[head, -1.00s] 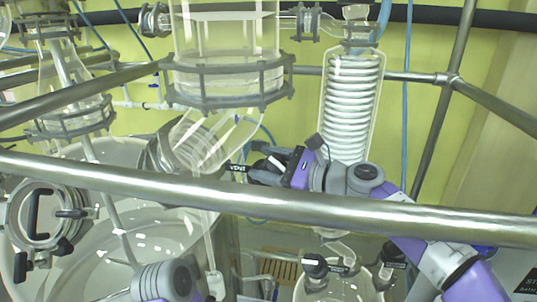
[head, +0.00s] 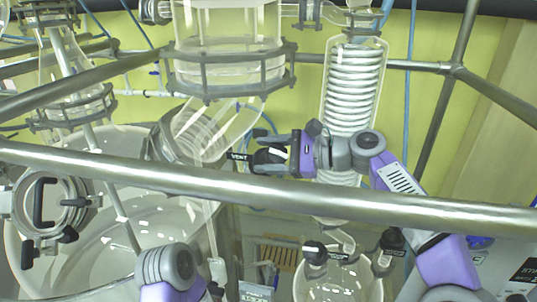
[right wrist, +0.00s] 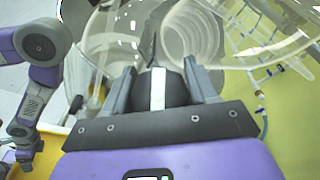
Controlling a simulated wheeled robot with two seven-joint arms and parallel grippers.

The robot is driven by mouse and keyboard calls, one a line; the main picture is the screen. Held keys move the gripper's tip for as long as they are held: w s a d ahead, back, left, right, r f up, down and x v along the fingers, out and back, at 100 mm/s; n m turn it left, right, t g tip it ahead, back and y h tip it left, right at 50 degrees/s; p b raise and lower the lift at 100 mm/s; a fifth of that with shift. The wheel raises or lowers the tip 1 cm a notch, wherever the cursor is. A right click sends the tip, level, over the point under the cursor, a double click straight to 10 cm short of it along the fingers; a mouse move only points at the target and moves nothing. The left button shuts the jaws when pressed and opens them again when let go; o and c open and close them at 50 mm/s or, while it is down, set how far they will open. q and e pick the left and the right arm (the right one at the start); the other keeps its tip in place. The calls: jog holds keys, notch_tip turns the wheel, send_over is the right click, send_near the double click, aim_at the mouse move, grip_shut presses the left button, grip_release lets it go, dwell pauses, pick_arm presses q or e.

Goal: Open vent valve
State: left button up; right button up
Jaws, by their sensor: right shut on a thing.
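The vent valve's black knob with a white stripe (head: 278,156) sits right of the black "VENT" label (head: 238,156), in front of the reactor's glass neck. In the right wrist view the knob (right wrist: 158,88) lies between my two grey fingers. My right gripper (head: 264,152) comes in from the right and is shut on this knob, one finger on each side. It also shows in the right wrist view (right wrist: 160,82). The fingers and knob hide the valve's stem. My left arm shows at the bottom of the head view, but its gripper does not.
A steel rail (head: 330,200) crosses in front, just below my right gripper. A coiled glass condenser (head: 355,90) stands behind the right wrist. The large reactor vessel (head: 100,225) is at lower left. A glass flask with black caps (head: 340,280) is below.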

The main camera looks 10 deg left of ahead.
jog(key=o, duration=1)
jog(key=shift+c, duration=0.2)
jog(key=shift+m, duration=0.4)
